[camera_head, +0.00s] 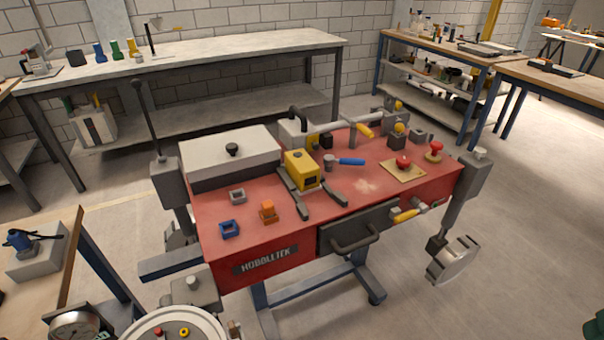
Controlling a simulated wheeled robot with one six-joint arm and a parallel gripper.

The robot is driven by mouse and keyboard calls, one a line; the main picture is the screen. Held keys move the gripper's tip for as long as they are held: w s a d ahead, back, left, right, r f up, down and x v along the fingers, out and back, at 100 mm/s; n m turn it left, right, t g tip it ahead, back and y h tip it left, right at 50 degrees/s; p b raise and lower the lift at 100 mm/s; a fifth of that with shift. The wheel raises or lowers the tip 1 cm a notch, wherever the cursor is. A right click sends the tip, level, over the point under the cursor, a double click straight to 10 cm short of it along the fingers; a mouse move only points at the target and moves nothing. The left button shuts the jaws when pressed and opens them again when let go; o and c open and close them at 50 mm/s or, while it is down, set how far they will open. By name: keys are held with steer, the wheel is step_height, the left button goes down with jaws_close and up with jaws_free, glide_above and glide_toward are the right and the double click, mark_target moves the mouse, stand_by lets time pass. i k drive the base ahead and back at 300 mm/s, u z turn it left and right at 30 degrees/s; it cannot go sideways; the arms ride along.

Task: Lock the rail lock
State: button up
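The red machine bed (215,265) marked "HOBOLITEK" stands in the middle of the head view. No part on it is labelled as the rail lock, and I cannot tell which part it is. A yellow block (302,171) sits between dark rail-like arms (331,196) on the bed. A blue-handled lever (349,161) lies just right of the block. A yellow handle (405,215) sticks out at the front right edge, and another yellow handle (363,129) is at the back. Whether any of these is locked does not show. My gripper is not in view.
A grey lidded box (230,158) covers the bed's back left. A red knob (403,162) on a tan plate and small blue (229,229) and orange (268,211) blocks stand on top. A drawer-like front panel (345,236) has a handle. Open floor lies to the right.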

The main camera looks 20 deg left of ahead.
mark_target(328, 160)
steer(key=u, duration=0.25)
steer(key=i, duration=0.95)
steer(key=u, duration=0.8)
